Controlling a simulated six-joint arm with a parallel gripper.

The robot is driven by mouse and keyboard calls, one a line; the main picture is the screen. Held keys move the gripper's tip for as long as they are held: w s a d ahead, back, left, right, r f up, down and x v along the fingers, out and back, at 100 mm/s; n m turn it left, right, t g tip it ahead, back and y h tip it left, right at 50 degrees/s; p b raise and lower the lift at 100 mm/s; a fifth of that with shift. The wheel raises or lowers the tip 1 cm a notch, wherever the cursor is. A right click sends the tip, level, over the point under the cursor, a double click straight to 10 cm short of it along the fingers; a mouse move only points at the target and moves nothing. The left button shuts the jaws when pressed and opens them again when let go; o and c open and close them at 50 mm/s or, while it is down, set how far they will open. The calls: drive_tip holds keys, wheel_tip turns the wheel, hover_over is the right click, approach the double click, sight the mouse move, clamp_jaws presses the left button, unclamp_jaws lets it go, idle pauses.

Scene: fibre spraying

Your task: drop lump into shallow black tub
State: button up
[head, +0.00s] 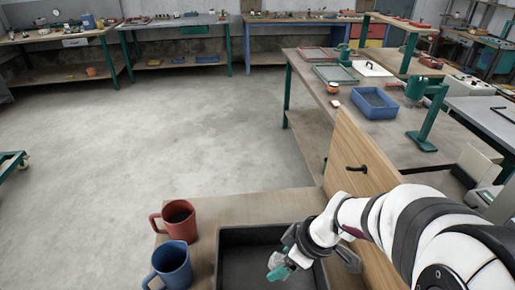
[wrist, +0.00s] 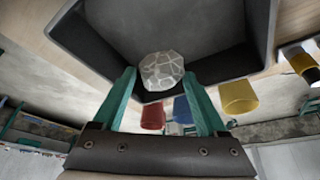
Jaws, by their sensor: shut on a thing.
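The grey lump with pale crack lines (wrist: 161,71) sits between the teal fingertips of my gripper (wrist: 159,76) in the wrist view. My gripper is shut on it. In the head view my gripper (head: 281,268) is over the shallow black tub (head: 243,268), near its right side, and the lump (head: 275,260) shows only in part beside the fingers. The lump's height above the tub floor is hard to tell. The tub's near edge is cut off in the head view.
A red mug (head: 179,216) and a blue mug (head: 173,265) stand left of the tub. A wooden board (head: 358,160) with a black handle rises at the right. A blue tray (head: 374,104) lies on the bench behind. A yellow cup-like thing (wrist: 238,97) shows in the wrist view.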

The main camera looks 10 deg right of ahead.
drive_tip(key=o, duration=1.4)
drive_tip(key=shift+c, duration=0.2)
drive_tip(key=shift+r, duration=0.1)
drive_tip(key=v, duration=1.5)
drive_tip(key=shift+d+r, duration=0.2)
drive_tip(key=shift+r, duration=0.05)
drive_tip(key=shift+s, duration=0.1)
drive_tip(key=s+a+f+m+g, duration=0.1)
drive_tip(key=s+a+f+m, duration=0.3)
drive_tip(key=s+m, duration=0.3)
drive_tip(key=s+a+f+m+g+h, duration=0.1)
drive_tip(key=s+a+f+m+g, duration=0.1)
drive_tip(key=s+a+f+m, duration=0.2)
drive_tip(key=s+m, duration=0.3)
drive_tip(key=m, duration=0.1)
drive_tip(key=shift+s+m+h, duration=0.15)
drive_tip(key=shift+m+h, duration=0.15)
drive_tip(key=shift+m, duration=0.1)
